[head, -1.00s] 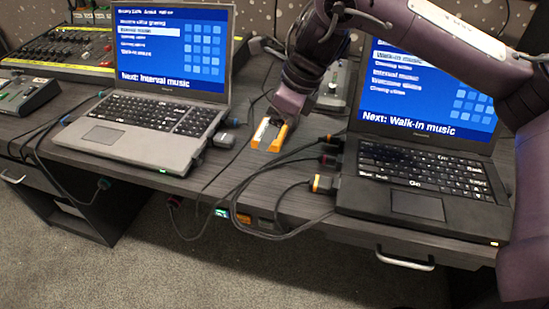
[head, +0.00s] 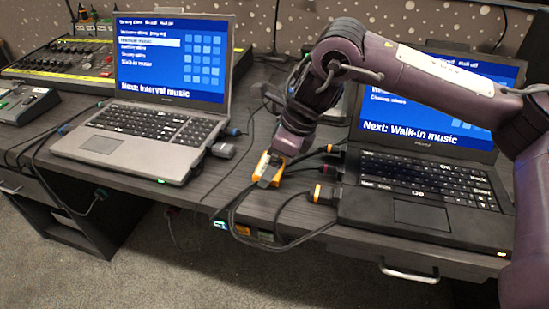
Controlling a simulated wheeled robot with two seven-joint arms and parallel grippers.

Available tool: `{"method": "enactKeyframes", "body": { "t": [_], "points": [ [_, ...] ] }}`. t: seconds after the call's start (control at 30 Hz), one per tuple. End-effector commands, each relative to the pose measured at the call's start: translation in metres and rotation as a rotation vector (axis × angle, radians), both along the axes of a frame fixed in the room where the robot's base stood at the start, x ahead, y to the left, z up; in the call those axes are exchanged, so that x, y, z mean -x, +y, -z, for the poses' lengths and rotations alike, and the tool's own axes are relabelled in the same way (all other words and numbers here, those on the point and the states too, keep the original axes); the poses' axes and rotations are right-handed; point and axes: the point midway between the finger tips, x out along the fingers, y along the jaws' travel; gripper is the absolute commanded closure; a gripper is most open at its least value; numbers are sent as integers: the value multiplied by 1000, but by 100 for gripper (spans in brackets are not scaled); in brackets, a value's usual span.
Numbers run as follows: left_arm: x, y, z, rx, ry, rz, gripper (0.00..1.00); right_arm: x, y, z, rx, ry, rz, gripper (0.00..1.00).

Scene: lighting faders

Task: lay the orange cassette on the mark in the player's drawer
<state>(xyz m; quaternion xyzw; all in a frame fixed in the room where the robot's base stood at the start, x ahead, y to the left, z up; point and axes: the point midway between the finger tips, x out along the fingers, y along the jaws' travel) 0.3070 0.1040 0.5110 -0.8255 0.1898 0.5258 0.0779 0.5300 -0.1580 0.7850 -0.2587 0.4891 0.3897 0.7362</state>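The orange cassette (head: 263,168) is above the front part of the desk between the two laptops, with a grey patch on its upper face. My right gripper (head: 277,163) is at the cassette's upper end, and the cassette has moved along with it, so it appears shut on it. The fingers are mostly hidden by the wrist. I cannot tell whether the cassette touches the desk. The player's drawer and its mark cannot be made out. My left gripper is not in view.
A silver laptop (head: 150,124) stands on the left and a black laptop (head: 430,165) on the right. Cables (head: 240,205) loop around the cassette and over the desk's front edge. A mixing desk (head: 75,62) stands at the back left. A drawer handle (head: 408,272) shows below the black laptop.

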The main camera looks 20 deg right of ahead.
Motion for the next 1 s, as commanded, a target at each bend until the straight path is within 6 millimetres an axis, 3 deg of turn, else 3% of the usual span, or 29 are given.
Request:
{"method": "enactKeyframes", "body": {
  "t": [0.1, 0.47, 0.77, 0.83, 1.0],
  "points": [
    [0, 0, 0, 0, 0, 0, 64, 0, 0, 0, 0, 0, 0, 1],
    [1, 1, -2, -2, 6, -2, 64, 1, -2, -8, 0, -1, 0, 1],
    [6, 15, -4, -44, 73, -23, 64, 13, -20, -63, -1, -4, 0, 1],
    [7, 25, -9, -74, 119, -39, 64, 16, -25, -81, 1, -5, 0, 1],
    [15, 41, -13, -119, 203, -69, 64, 23, -34, -104, 1, -3, -1, 1]
  ]
}}
